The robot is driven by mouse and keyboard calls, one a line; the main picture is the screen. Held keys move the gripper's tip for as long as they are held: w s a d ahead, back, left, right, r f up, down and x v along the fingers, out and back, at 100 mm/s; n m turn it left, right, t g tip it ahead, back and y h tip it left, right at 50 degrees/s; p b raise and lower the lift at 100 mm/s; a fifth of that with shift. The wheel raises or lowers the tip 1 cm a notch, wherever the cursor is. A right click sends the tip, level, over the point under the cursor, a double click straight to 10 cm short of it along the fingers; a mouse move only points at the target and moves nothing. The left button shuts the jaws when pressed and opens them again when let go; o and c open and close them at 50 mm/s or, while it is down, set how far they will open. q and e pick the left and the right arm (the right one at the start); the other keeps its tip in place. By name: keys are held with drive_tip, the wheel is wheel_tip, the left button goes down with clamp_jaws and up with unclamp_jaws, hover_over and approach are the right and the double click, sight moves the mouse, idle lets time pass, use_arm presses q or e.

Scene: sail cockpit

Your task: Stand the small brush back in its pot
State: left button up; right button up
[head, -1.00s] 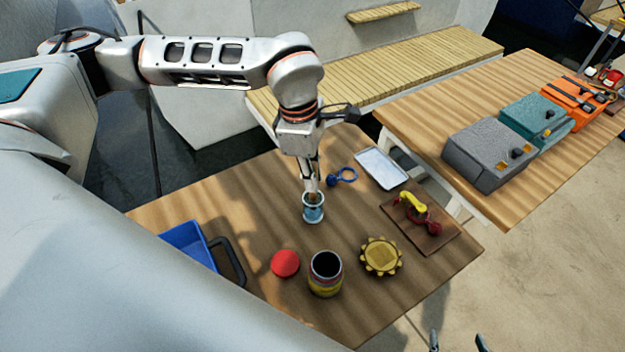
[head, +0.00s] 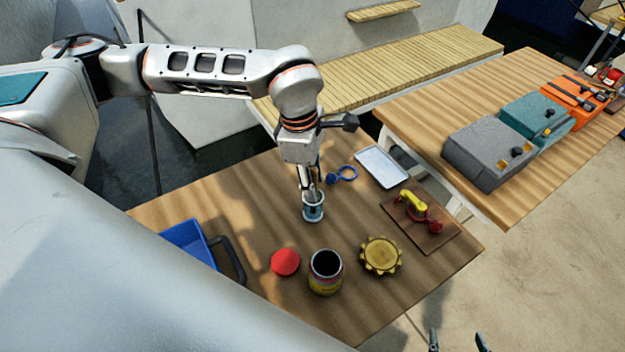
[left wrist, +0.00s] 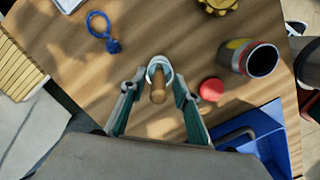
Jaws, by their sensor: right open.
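The pot (head: 313,212) is a small light-blue cup standing upright on the wooden table; it also shows in the left wrist view (left wrist: 160,66). The small brush's wooden handle (left wrist: 157,92) rises from the pot's mouth; its lower end is hidden inside. In the head view the brush is mostly hidden by my left gripper (head: 311,190), which is right over the pot. In the left wrist view my left gripper's fingers (left wrist: 157,86) stand apart, one each side of the handle, with gaps. My right gripper (head: 458,341) is open and empty at the bottom edge, off the table.
Near the pot are a red disc (head: 285,262), a dark-mouthed can (head: 325,280), a yellow toothed disc (head: 381,257) and a blue ring (head: 346,174). A blue bin (head: 186,240) stands at left, a white tray (head: 382,167) behind, a brown board (head: 438,238) at right.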

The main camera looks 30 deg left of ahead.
use_arm(q)
wheel_tip(320, 180, up, 12)
drive_tip(key=a+b, duration=0.1)
drive_tip(key=shift+s+a, duration=0.15)
drive_tip(key=shift+s, duration=0.15)
drive_tip(key=shift+r, duration=0.1)
drive_tip(key=shift+s, duration=0.1)
idle(0.4)
